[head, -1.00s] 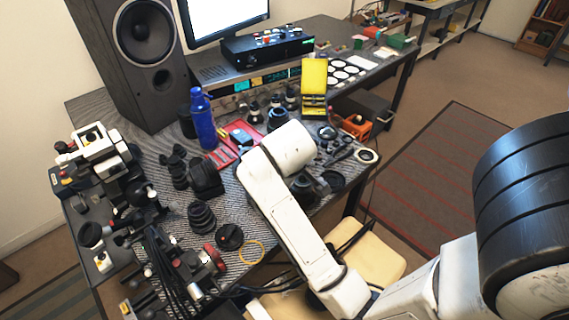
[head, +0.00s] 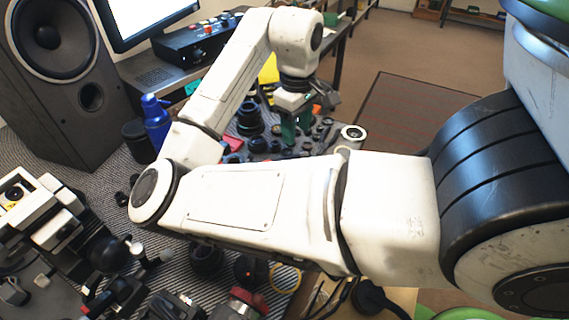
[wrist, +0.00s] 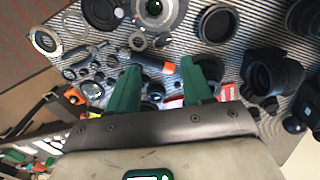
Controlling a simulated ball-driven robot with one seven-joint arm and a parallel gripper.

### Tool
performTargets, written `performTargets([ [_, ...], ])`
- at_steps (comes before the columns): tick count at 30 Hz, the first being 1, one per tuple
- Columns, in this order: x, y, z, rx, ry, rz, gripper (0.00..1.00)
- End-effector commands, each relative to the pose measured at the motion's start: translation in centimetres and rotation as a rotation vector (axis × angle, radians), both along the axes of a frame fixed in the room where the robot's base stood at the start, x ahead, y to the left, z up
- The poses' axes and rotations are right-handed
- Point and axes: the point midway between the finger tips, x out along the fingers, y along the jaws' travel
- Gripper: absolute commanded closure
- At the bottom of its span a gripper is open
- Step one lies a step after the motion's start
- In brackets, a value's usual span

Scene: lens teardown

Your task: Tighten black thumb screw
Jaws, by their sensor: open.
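My gripper (head: 291,127) points down over the lens parts at the right side of the striped table in the head view. In the wrist view its two green fingers (wrist: 158,78) stand apart with nothing held between them. Small dark parts (wrist: 85,72) lie below and left of the fingers. I cannot tell which of them is the black thumb screw. A large silver-rimmed lens part (wrist: 160,12) lies beyond the fingertips, partly cut off by the picture edge.
An orange-handled tool (wrist: 146,62) lies beyond the fingers. A black lens barrel (wrist: 275,72) stands to the right in the wrist view. A blue bottle (head: 157,122) and a speaker (head: 55,75) stand left in the head view. My arm hides much of the table.

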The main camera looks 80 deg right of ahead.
Motion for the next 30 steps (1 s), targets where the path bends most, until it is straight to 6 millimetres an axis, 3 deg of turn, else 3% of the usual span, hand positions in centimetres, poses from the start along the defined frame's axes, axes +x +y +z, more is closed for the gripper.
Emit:
performTargets([
  [8, 0.1, 0.6, -1.8, 0.040, -0.008, 0.015, 0.50],
  [21, 0.1, 0.5, -9.3, 0.038, -0.008, 0.014, 0.50],
  [30, 0.1, 0.5, -11.0, 0.036, -0.011, 0.013, 0.50],
])
